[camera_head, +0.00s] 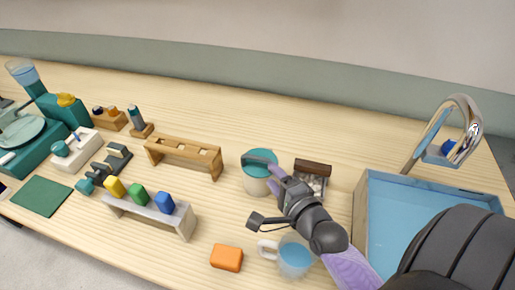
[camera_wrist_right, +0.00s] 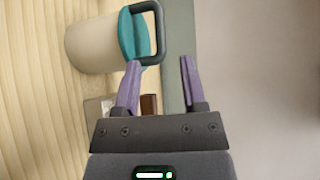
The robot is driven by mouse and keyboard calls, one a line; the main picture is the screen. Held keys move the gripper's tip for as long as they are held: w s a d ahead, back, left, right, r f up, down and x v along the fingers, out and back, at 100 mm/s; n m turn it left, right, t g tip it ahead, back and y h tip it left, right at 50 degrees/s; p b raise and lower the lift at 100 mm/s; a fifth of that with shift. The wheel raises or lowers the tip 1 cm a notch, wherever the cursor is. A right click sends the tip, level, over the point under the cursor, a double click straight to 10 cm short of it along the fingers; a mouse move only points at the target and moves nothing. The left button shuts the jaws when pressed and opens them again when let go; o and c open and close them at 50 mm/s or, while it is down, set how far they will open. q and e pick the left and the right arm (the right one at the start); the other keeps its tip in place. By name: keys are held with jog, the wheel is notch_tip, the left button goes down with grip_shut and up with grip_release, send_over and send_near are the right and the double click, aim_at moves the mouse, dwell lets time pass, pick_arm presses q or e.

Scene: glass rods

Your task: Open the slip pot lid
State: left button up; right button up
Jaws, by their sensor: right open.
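The slip pot (camera_head: 254,185) is a cream pot standing mid-table. Its teal lid (camera_head: 252,168) with a dark loop handle is on top. My right gripper (camera_head: 273,180) is open at the pot's right side, with its purple fingers pointing at the lid. In the right wrist view, the pot (camera_wrist_right: 90,42) lies sideways in the picture with the lid (camera_wrist_right: 128,38) seated on it. The handle (camera_wrist_right: 159,28) shows just ahead of the open fingers (camera_wrist_right: 160,62), in line with the space between them. I cannot tell whether a finger touches it. My left gripper is not in view.
A dark-topped block (camera_head: 313,167) stands right of the pot. A glass mug (camera_head: 295,257) and an orange block (camera_head: 227,258) are in front. A wooden rack (camera_head: 185,153) and a rack with coloured blocks (camera_head: 152,210) are left.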

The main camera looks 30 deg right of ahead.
aim_at(257, 159)
jog(key=w, duration=0.2)
jog(key=w+b, duration=0.1)
jog(key=w, duration=0.1)
jog(key=w+f, duration=0.1)
jog(key=w, duration=0.1)
jog(key=shift+w+d+f, duration=0.1)
jog(key=shift+w+d, duration=0.05)
jog(key=shift+w, duration=0.8)
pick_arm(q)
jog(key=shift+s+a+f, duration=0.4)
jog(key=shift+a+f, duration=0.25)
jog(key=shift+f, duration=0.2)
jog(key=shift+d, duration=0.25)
pick_arm(e)
grip_shut()
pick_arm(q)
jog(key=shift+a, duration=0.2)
